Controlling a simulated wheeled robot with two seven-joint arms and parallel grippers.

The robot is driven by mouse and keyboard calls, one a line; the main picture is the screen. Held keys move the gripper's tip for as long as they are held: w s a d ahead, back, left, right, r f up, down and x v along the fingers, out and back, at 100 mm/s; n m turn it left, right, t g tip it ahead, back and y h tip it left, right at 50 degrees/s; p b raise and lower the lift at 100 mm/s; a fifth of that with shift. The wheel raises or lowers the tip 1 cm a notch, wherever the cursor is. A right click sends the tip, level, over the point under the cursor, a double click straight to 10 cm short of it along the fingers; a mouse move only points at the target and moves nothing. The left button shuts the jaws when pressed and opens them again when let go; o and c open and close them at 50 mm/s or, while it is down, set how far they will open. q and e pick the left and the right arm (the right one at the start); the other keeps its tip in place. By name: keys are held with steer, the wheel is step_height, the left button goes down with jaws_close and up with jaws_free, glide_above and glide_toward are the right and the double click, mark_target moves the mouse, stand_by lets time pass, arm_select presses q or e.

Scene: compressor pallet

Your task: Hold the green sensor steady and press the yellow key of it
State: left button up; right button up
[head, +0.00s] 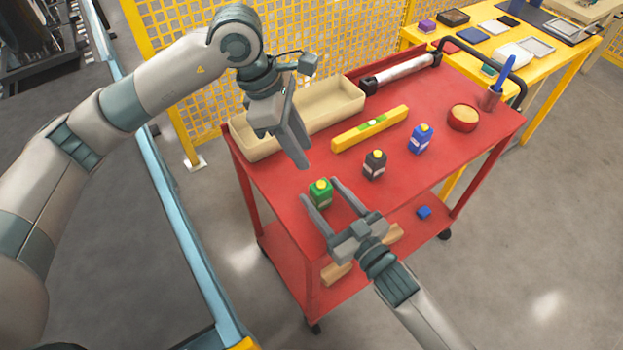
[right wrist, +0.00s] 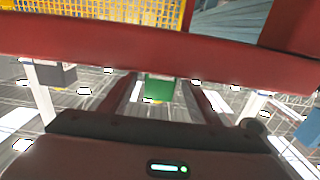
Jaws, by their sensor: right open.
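The green sensor (head: 321,195) stands upright on the red cart top near its front-left edge, with its yellow key (head: 320,183) on top. My right gripper (head: 319,189) is open, its two fingers reaching in on either side of the sensor; I cannot tell whether they touch it. In the right wrist view the green sensor (right wrist: 158,88) shows between the fingers, with a gap on both sides. My left gripper (head: 304,164) hangs above and behind the sensor, pointing down, apart from it. Its fingers overlap in the head view, so its opening is unclear.
On the red cart (head: 283,187) stand a dark sensor (head: 375,166) and a blue sensor (head: 420,139) to the right. A yellow level (head: 369,129), a beige tray (head: 335,105) and a red bowl (head: 463,118) lie farther back. A yellow table (head: 561,60) stands behind.

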steer(key=shift+x, duration=2.75)
steer(key=shift+c, duration=0.7)
steer(key=c, duration=1.1)
steer(key=shift+o, duration=0.2)
arm_select(q)
jaws_close()
